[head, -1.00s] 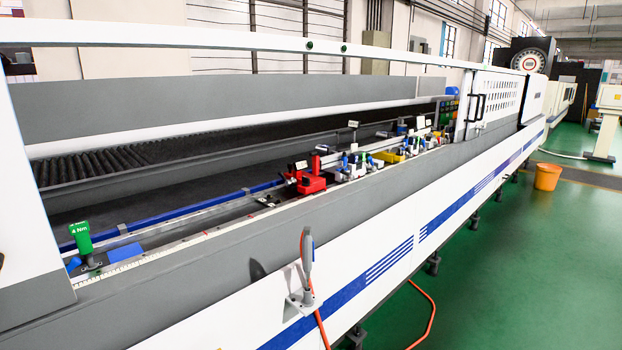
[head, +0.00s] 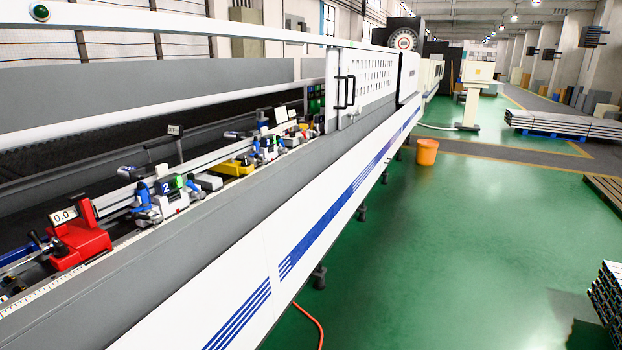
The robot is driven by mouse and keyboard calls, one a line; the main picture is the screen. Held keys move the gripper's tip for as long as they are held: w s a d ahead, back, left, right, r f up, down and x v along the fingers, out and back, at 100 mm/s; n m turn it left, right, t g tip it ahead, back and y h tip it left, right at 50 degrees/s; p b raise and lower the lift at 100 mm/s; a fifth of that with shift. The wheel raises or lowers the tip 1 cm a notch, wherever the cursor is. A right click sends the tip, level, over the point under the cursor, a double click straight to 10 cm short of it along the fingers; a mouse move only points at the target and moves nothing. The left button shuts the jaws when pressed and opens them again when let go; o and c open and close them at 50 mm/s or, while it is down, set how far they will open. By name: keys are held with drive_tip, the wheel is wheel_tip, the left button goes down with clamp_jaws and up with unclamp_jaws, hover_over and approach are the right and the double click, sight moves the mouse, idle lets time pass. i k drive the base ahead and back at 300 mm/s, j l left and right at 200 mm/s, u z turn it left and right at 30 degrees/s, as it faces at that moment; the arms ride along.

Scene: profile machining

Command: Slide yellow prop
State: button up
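A yellow prop (head: 233,166) sits on the rail inside the long machine, in the middle distance in the head view. It stands behind a blue and white clamp unit (head: 160,198) marked "2" and before another blue and white unit (head: 265,150). The units partly hide its lower parts. My gripper does not show in this view.
A red stop block (head: 80,243) with a "0.0" sign stands nearest on the rail. The machine's white front wall (head: 255,245) runs along the left. An orange bucket (head: 426,152) and stacked profiles (head: 606,300) stand there.

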sight(229, 166)
drive_tip(key=i+z, duration=0.4)
drive_tip(key=i, duration=0.65)
drive_tip(key=i+u, duration=0.45)
drive_tip(key=i+l+u, duration=0.25)
drive_tip(key=i+u, duration=0.25)
drive_tip(key=i+l+u, duration=0.45)
drive_tip(key=i+j, duration=0.05)
